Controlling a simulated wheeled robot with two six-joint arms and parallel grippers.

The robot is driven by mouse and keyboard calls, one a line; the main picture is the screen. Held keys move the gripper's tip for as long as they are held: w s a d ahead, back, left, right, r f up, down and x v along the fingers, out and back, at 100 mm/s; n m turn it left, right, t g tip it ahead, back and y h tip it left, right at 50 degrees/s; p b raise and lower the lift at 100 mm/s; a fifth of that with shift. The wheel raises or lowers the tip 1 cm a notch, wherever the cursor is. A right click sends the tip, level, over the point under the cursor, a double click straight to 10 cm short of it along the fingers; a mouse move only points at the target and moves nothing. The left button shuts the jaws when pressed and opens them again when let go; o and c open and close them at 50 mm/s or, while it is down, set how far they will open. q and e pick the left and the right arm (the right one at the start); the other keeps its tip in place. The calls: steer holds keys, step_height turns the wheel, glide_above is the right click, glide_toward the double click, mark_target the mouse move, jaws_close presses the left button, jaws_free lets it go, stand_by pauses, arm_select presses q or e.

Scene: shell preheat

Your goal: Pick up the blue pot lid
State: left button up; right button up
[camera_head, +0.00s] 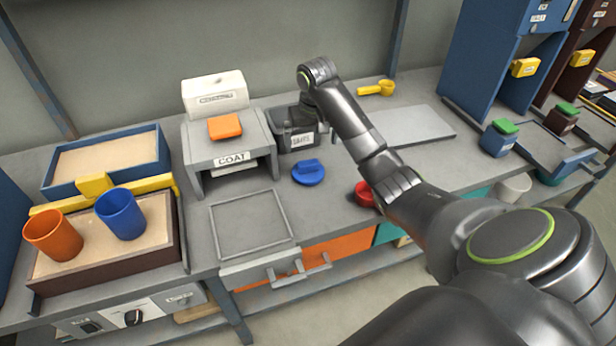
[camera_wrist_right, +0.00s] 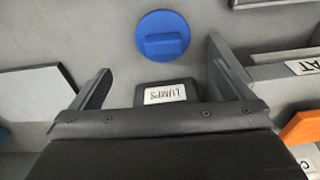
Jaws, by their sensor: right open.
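The blue pot lid (camera_head: 308,173) is a round disc with a raised bar handle. It lies flat on the grey worktop, right of the COAT station. It also shows in the right wrist view (camera_wrist_right: 162,36), top centre, ahead of the fingers and apart from them. My right gripper (camera_wrist_right: 161,58) is open, with nothing between its fingertips. In the head view my right arm reaches in from the right and bends down near the dark labelled box, and I cannot make out its fingers there. My left gripper is not in view.
The dark box (camera_wrist_right: 165,94) labelled LUMPS is close to my right gripper. The COAT station (camera_head: 232,150) with an orange block (camera_head: 224,127) stands left of the lid. A red round object (camera_head: 365,194) lies right of it. An empty square frame (camera_head: 252,228) lies at the front.

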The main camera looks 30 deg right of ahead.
mark_target(308, 163)
steer(key=f, duration=0.5)
steer(key=shift+w+d+f, duration=0.1)
steer(key=shift+w+f, duration=0.3)
steer(key=f, duration=0.2)
steer(key=w+f, duration=0.1)
steer(key=f, duration=0.2)
steer(key=c, duration=0.8)
